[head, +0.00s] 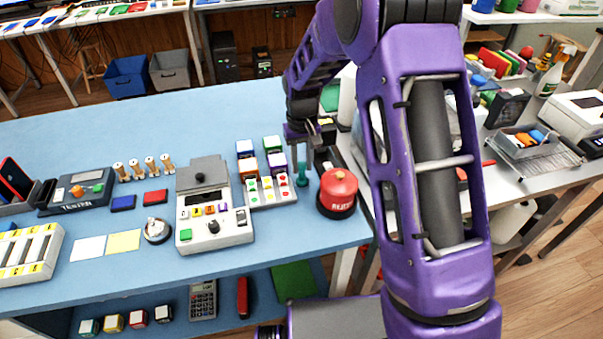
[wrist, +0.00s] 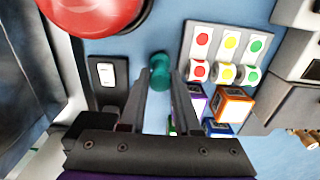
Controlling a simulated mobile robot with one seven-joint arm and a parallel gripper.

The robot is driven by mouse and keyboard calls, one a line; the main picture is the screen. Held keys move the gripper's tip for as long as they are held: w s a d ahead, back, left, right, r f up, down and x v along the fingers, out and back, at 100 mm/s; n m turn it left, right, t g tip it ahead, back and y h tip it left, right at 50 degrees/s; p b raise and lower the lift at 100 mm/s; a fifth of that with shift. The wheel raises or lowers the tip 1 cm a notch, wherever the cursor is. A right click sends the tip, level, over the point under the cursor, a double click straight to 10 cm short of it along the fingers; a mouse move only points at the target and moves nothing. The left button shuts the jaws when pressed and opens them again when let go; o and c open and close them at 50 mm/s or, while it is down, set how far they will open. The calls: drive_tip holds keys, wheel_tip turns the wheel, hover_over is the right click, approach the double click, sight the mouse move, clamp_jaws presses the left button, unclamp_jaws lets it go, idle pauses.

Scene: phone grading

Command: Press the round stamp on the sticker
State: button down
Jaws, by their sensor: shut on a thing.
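My gripper (head: 303,142) points down near the right end of the blue table. It is shut on a teal round stamp (head: 302,176), which hangs upright below the fingers. In the wrist view the stamp (wrist: 159,72) shows between the two fingertips. Beside it on the left in that view lies a dark flat thing with a white sticker (wrist: 107,72) bearing small marks. I cannot tell the gap under the stamp. A white stand with red, yellow and green round stickers (head: 265,191) stands left of the stamp in the head view; it is apart from the gripper.
A red dome button (head: 338,189) stands close to the stamp, near the table's right edge. Several coloured cubes (wrist: 234,105) stand behind the sticker stand. A grey-white machine (head: 212,222) stands farther left. The blue table (head: 215,125) is clear at the back.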

sight(302, 163)
drive_tip(key=shift+r, duration=0.1)
drive_tip(key=shift+r+p, duration=1.7)
drive_tip(key=shift+r, duration=0.75)
drive_tip(key=c, duration=1.3)
unclamp_jaws()
clamp_jaws()
drive_tip(key=s+a+r, duration=0.4)
drive_tip(key=s, duration=0.1)
drive_tip(key=shift+s+a+f+b, duration=0.1)
drive_tip(key=shift+f+b, duration=1.1)
drive_tip(key=shift+f, duration=0.3)
drive_tip(key=shift+s+a+f+b, duration=0.1)
drive_tip(key=shift+f+b, duration=1.05)
drive_tip(key=shift+f, duration=0.35)
